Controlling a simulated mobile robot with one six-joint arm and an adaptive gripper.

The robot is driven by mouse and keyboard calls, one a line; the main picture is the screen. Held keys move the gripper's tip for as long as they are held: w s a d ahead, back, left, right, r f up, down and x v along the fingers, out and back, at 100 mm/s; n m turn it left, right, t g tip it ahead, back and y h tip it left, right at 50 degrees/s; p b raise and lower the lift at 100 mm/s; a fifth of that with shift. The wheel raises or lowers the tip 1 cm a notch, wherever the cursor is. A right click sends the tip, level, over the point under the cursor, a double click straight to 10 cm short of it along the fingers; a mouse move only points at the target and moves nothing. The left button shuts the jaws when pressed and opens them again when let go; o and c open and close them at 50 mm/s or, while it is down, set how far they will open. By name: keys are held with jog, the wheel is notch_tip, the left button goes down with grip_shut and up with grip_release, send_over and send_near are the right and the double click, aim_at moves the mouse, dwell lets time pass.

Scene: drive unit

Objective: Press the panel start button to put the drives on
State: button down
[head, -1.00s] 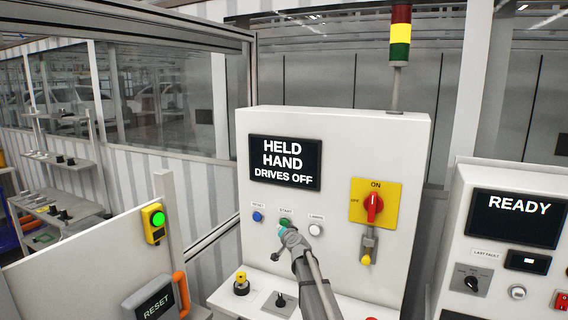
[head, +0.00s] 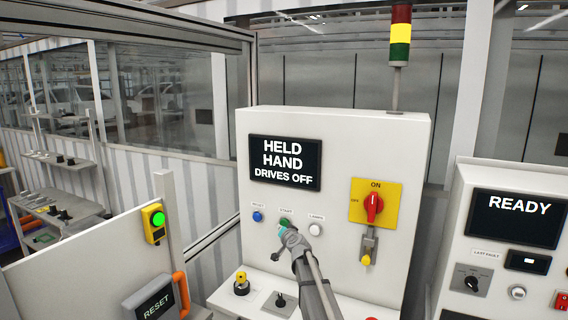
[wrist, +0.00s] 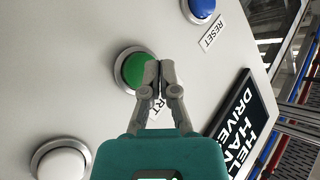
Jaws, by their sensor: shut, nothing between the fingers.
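The green start button (head: 284,222) is on the white panel (head: 340,120), below the START label, between the blue reset button (head: 258,216) and a white button (head: 315,230). My gripper (head: 280,250) is shut and empty in front of the panel, just below the green button. In the wrist view the green button (wrist: 133,70) shows beside the closed fingertips (wrist: 159,68), which overlap its edge. I cannot tell whether they touch it. The panel display (head: 285,163) reads HELD, HAND, DRIVES OFF.
A red rotary switch (head: 374,208) on a yellow plate sits right of the buttons, with a padlock-like part below. A knob and a yellow-topped control (head: 241,281) stand on the lower ledge. The stack light (head: 399,33) shows yellow. A second panel (head: 515,217) reads READY.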

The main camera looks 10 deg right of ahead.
jog(key=shift+w+d, duration=0.1)
jog(key=shift+w, duration=0.1)
jog(key=shift+w+d, duration=0.15)
jog(key=shift+w, duration=0.1)
jog(key=shift+w+d, duration=0.3)
jog(key=shift+w, duration=0.05)
dwell(1.4)
jog(key=shift+s, duration=0.1)
jog(key=shift+s+a, duration=0.55)
jog(key=shift+s, duration=0.1)
dwell(0.4)
jog(key=s+a, duration=0.1)
jog(key=s, duration=0.1)
jog(key=s+a, duration=0.2)
jog(key=shift+s+a, duration=0.3)
jog(key=shift+s, duration=0.1)
dwell(1.3)
